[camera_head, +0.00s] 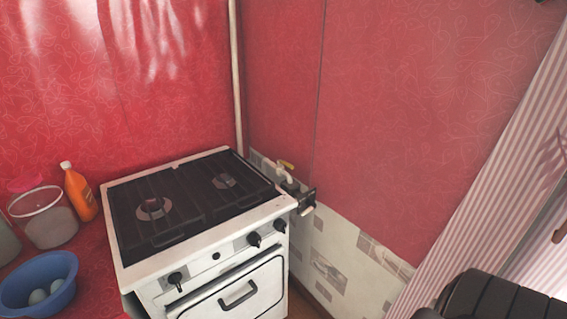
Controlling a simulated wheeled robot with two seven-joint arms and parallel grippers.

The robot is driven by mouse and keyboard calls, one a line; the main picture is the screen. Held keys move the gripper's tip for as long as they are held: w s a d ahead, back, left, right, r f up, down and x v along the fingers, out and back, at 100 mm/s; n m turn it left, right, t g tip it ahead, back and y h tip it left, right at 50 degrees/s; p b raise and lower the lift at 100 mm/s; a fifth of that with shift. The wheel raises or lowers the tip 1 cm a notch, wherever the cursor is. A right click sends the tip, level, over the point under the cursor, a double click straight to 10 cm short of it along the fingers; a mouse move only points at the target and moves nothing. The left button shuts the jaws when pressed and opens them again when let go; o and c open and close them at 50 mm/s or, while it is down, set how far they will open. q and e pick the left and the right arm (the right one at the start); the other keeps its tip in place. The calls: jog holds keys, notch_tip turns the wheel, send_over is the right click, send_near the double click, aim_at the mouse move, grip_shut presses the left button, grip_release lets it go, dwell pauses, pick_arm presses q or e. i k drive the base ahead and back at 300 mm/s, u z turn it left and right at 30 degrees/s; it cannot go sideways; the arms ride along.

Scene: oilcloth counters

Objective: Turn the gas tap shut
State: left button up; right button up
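The gas tap (286,165) is a small yellow handle on a pale pipe fitting, low on the wall behind the stove's right back corner. It is small in the view, and I cannot tell exactly how its handle stands relative to the pipe. A pale vertical pipe (237,75) runs down the wall corner to its left. A small dark fitting with a pale end (307,201) sits by the stove's right edge, just below and right of the tap. Neither of my grippers can be made out in the head view.
A white stove (215,243) with black grates stands in the corner. On the red counter at left are an orange bottle (79,192), a clear tub (45,217) and a blue bowl (38,283) with eggs. A dark ribbed object (490,297) fills the lower right.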

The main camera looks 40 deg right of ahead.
aim_at(279, 162)
jog(key=k, duration=1.25)
jog(key=z, duration=1)
jog(key=i, duration=1.15)
jog(key=z, duration=0.85)
jog(key=i, duration=0.25)
